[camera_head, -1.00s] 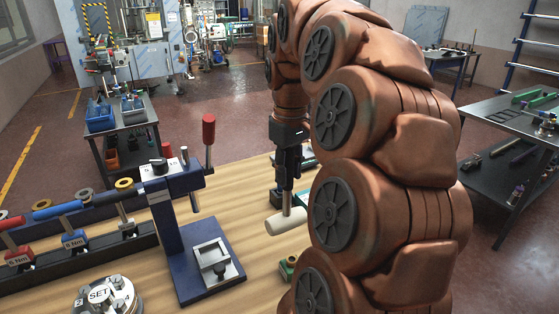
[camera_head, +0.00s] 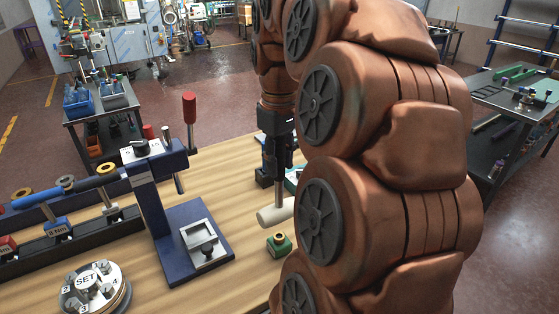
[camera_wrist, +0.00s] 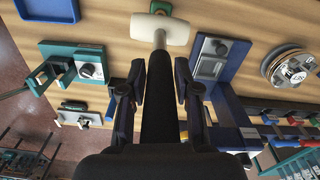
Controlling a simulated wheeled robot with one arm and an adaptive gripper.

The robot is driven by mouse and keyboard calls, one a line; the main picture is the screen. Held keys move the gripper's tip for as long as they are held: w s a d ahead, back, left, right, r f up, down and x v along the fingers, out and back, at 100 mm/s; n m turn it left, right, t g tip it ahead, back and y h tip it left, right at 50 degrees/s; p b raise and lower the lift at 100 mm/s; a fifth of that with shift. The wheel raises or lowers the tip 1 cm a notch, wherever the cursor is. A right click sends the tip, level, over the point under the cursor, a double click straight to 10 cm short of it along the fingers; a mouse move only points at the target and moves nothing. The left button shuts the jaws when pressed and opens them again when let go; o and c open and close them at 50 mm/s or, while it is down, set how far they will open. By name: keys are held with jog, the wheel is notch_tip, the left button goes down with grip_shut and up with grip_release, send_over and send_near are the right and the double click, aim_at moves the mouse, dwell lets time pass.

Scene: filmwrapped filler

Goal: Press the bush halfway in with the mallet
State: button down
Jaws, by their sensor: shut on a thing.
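My gripper (camera_head: 277,165) is shut on the dark handle of the mallet (camera_head: 275,214) and holds it upright, with its cream head lowest. In the wrist view the gripper fingers (camera_wrist: 159,72) lie either side of the handle, and the mallet head (camera_wrist: 160,32) is at the top. A small green block (camera_head: 279,246) stands on the wooden bench below and just in front of the mallet head. A brass-coloured ring with a dark centre, perhaps the bush (camera_head: 279,237), sits in its top; how deep is unclear. The mallet head appears apart from it.
A blue press stand (camera_head: 160,205) with a red-knobbed lever rises left of the mallet. A round SET dial (camera_head: 95,288) and a rack of torque tools (camera_head: 60,240) are further left. A teal fixture (camera_wrist: 75,65) also lies on the bench. Bare wood (camera_head: 215,190) lies between press and mallet.

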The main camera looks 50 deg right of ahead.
aim_at(279, 180)
jog(key=shift+f+b, duration=1.5)
jog(key=shift+f, duration=1)
jog(key=c, duration=1.4)
grip_release()
grip_shut()
